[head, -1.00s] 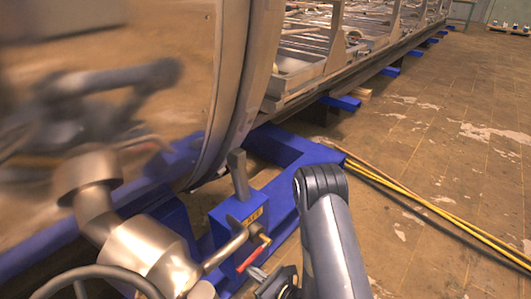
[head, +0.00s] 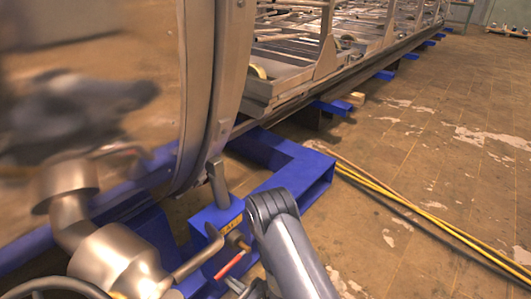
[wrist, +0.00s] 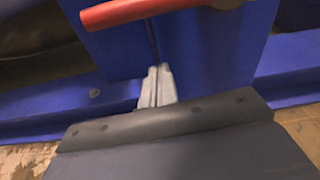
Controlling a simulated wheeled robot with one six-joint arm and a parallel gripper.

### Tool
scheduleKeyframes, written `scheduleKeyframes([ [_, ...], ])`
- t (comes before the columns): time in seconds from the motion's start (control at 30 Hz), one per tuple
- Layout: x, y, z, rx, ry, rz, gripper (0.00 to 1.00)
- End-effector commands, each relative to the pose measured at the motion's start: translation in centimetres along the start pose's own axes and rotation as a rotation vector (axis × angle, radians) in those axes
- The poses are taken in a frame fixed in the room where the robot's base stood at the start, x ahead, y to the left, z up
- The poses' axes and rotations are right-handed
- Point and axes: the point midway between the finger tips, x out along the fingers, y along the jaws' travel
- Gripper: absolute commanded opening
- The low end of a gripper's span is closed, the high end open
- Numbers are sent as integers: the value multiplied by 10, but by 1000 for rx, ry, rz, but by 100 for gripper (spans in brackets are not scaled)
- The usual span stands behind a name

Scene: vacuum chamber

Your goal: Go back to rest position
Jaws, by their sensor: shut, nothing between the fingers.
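My gripper (wrist: 157,86) is shut and empty in the wrist view, its two fingertips together in front of a blue metal surface. A red lever handle (wrist: 125,12) crosses the top of that view, beyond the fingertips; whether they touch anything is hard to tell. In the head view my gripper (head: 243,289) is at the bottom edge, partly hidden by my arm and cut off by the frame. The red handle (head: 229,265) shows just above it, beside the blue valve box (head: 212,227).
The steel chamber door (head: 100,60) fills the left. Metal piping (head: 118,262) stands at the lower left. A blue base frame (head: 285,172) runs under the chamber. Yellow cables (head: 430,219) lie on the floor at right, where much of the floor (head: 440,130) is open.

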Motion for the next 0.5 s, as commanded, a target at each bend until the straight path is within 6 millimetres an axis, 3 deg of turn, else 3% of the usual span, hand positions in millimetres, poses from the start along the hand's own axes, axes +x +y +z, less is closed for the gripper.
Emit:
scheduleKeyframes([
  [0.03,-14,-2,1,6,10,-6,0],
  [0.2,-41,-1,1,4,7,-5,0],
  [0.5,-57,-1,0,2,5,-2,0],
])
